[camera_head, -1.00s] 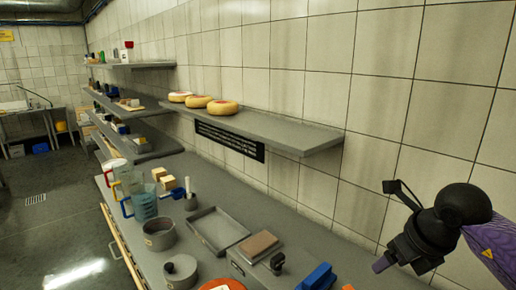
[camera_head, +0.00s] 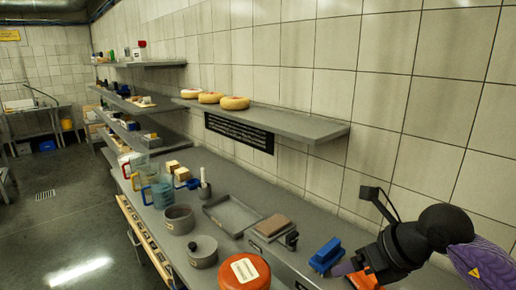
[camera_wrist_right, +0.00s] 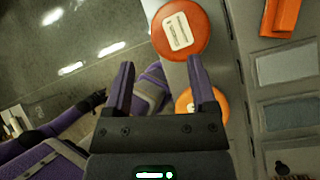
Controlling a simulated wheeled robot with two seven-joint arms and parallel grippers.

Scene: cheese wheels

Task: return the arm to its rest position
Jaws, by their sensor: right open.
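A second, orange labelled round (camera_wrist_right: 184,104) is partly hidden behind the right finger.
Three cheese wheels (camera_head: 209,97) stand on the wall shelf (camera_head: 300,124). The worktop holds a blue-handled item (camera_head: 327,255), a brown block (camera_head: 273,225), a grey tray (camera_head: 231,214), grey pots (camera_head: 202,252) and jugs (camera_head: 161,192). The floor (camera_head: 75,225) at left is open.

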